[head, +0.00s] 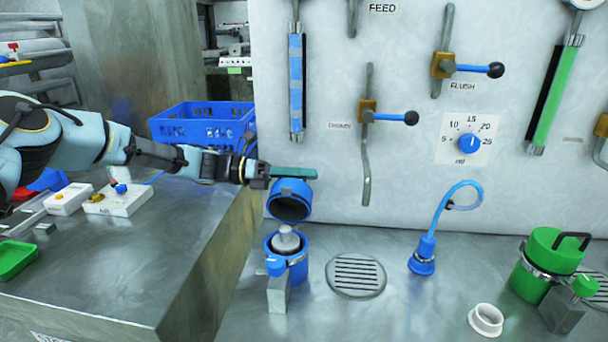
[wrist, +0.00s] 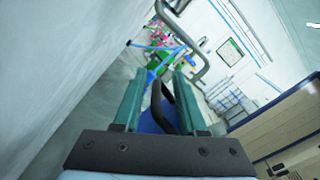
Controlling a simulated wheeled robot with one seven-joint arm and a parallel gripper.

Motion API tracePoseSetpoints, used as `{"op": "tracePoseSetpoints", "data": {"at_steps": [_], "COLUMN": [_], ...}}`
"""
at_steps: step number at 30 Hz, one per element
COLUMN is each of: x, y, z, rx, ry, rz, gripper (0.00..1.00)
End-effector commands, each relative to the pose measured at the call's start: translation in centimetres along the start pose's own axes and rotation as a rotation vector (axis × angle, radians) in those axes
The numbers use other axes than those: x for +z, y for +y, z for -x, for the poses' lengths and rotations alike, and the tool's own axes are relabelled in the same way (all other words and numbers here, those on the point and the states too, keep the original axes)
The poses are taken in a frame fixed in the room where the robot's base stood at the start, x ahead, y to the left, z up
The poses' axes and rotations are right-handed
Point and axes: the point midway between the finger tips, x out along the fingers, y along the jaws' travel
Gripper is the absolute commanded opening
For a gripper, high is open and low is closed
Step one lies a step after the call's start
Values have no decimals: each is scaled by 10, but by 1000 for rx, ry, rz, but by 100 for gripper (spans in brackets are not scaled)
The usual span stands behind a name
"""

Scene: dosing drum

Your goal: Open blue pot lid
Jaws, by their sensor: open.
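The blue pot (head: 296,266) stands on the metal worktop with its mouth uncovered and a grey-white piece (head: 286,241) inside. Its blue lid (head: 290,188) is raised above and behind the pot, tilted so the dark underside faces the head camera. My gripper (head: 312,173) is at the lid's top edge, jaws level. In the wrist view my gripper (wrist: 157,85) has its two green fingers apart, with the lid's black handle (wrist: 188,118) and part of the blue lid between them. I cannot tell whether either finger touches the handle.
A round drain grille (head: 355,275) and a blue hose nozzle (head: 423,258) are right of the pot. A green pot (head: 537,275) with a shut lid and a white ring (head: 486,319) are farther right. A blue crate (head: 205,124) stands behind my arm. The wall panel rises close behind.

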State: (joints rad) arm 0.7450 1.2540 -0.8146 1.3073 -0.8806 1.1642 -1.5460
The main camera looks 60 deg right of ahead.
Motion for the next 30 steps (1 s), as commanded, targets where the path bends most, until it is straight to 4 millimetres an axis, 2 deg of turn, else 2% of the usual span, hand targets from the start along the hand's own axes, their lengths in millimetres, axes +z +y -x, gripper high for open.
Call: {"op": "tracePoseSetpoints", "data": {"at_steps": [5, 18, 24, 30], "x": [0, -2, -2, -1], "y": [1, 2, 1, 0], "z": [13, 93, 107, 108], "rx": [2, 3, 1, 0], "ry": [-2, -1, 1, 1], "rz": [-3, -1, 0, 1], "gripper": [41, 41, 41, 41]}}
